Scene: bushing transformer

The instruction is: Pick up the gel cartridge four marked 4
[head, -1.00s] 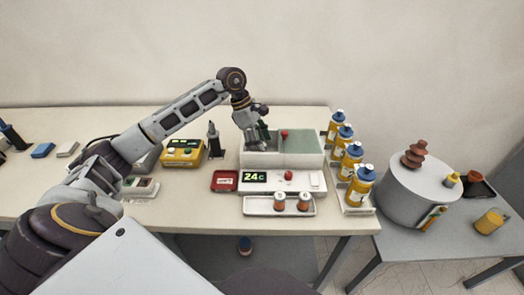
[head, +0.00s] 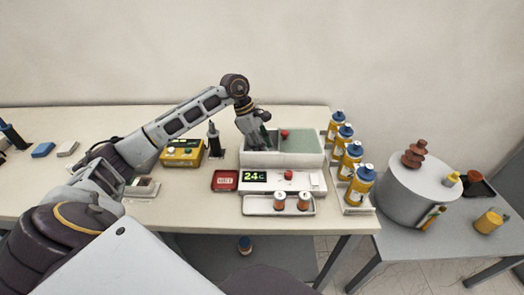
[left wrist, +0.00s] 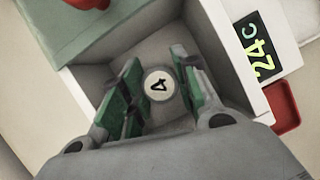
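The gel cartridge marked 4 (left wrist: 159,84) shows from above in the left wrist view as a round pale top with a black 4. It is inside the open left compartment of the white box (head: 316,159). My left gripper (left wrist: 157,62) reaches down into this compartment, with its green-padded fingers apart on either side of the cartridge. I see a gap between the top and each finger. In the head view the left gripper (head: 258,141) and the compartment wall hide the cartridge. My right gripper is not in view.
The box has a pale green lid (head: 303,143) with a red knob and a 24c display (head: 256,176). In front, a tray (head: 260,205) holds two orange-and-white cylinders. Several yellow bottles (head: 361,185) stand to the right. A yellow device (head: 181,153) stands to the left.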

